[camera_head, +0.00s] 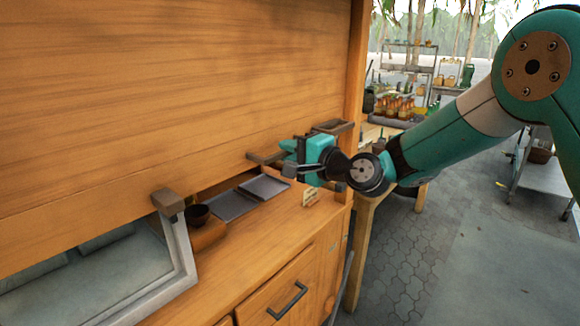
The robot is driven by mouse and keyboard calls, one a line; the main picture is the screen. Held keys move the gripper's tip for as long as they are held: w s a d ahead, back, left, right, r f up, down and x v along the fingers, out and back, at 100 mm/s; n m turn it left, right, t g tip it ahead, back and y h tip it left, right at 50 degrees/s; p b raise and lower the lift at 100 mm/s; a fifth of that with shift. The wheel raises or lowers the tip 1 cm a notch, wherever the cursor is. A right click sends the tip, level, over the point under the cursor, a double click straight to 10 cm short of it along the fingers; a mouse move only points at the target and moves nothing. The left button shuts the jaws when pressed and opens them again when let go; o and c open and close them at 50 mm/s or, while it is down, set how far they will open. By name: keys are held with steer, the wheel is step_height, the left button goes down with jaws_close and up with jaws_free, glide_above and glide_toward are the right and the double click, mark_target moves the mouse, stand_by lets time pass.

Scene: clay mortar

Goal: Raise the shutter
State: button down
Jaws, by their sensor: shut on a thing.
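The shutter (170,95) is a large wooden panel of horizontal boards filling the upper left. Its lower edge slopes from the left side up to the right post, with a low opening beneath it. A brown handle (262,158) sticks out near its lower right edge. My gripper (290,160), teal and black, is at this handle and shut on it. The fingers partly hide the handle, so the exact contact is hard to see. My arm reaches in from the right.
Below the shutter is a wooden counter (262,232) with grey trays (232,204), a dark bowl (197,215) and a small sign (311,197). A grey-framed glass case (178,250) stands at left. A wooden post (356,70) stands close behind the gripper. Paved floor lies right.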

step_height(320, 180, up, 32)
steer(key=p, duration=1.6)
steer(key=shift+p, duration=0.35)
steer(key=c, duration=1.2)
jaws_free()
steer(key=shift+o, duration=0.4)
steer(key=shift+f, duration=0.2)
steer(key=b+v, duration=0.8)
steer(key=v, duration=0.9)
steer(key=shift+d, duration=0.2)
steer(key=shift+s+f, duration=0.1)
steer(key=shift+s, duration=0.05)
